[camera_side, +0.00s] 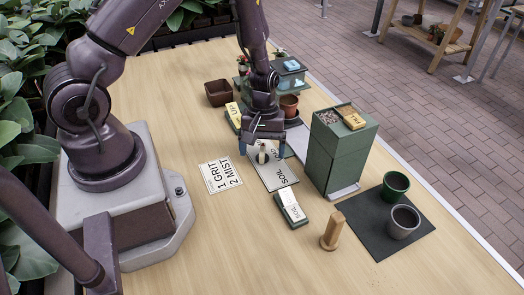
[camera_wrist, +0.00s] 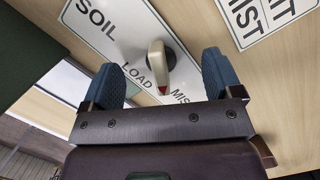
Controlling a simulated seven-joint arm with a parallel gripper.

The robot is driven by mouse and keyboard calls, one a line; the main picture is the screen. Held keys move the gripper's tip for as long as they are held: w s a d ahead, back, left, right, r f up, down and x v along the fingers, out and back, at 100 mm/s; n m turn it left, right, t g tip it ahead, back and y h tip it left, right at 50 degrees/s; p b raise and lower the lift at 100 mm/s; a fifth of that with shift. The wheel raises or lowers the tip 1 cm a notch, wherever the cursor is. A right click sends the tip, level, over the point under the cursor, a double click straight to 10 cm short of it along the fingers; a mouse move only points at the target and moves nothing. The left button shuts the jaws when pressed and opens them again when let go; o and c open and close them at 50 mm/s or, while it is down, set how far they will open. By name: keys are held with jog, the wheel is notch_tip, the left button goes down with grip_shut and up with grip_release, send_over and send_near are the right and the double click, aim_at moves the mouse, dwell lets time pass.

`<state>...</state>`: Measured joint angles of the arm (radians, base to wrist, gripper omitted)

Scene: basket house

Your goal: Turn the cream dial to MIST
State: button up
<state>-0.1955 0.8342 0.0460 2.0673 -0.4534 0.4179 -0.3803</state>
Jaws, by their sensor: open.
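The cream dial (camera_wrist: 156,62) has a red tip and sits on a white label plate (camera_wrist: 105,42). The plate reads SOIL, LOAD and a partly covered MIS... In the wrist view the red tip points to the gap between LOAD and MIS.... My gripper (camera_wrist: 163,82) is open, with one blue finger on each side of the dial and clear space between. In the side view my gripper (camera_side: 263,150) is above the plate (camera_side: 283,180), and the dial (camera_side: 262,157) shows small beneath it. Whether the fingertips are at dial height is unclear.
A sign (camera_side: 220,174) reads 1 GRIT 2 MIST. A green box (camera_side: 340,155) stands close on the right. A small labelled block (camera_side: 291,208) and a wooden peg (camera_side: 332,231) are in front. Two pots (camera_side: 403,222) stand on a dark mat. The table's front left is clear.

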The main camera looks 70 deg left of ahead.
jog(key=shift+r, duration=3.5)
jog(key=shift+s+m, duration=0.3)
jog(key=shift+m, duration=0.1)
jog(key=s+d+r+m+t, duration=0.1)
jog(key=s+r+m+t, duration=0.1)
jog(key=r, duration=0.6)
jog(key=s+d+r+m+t+y, duration=0.1)
jog(key=s+d+r+m+t, duration=0.1)
jog(key=s+r+m, duration=0.3)
jog(key=s+d+r+m+t, duration=0.2)
jog(key=s+r+m, duration=0.2)
jog(key=r, duration=0.9)
jog(key=shift+t+y, duration=0.4)
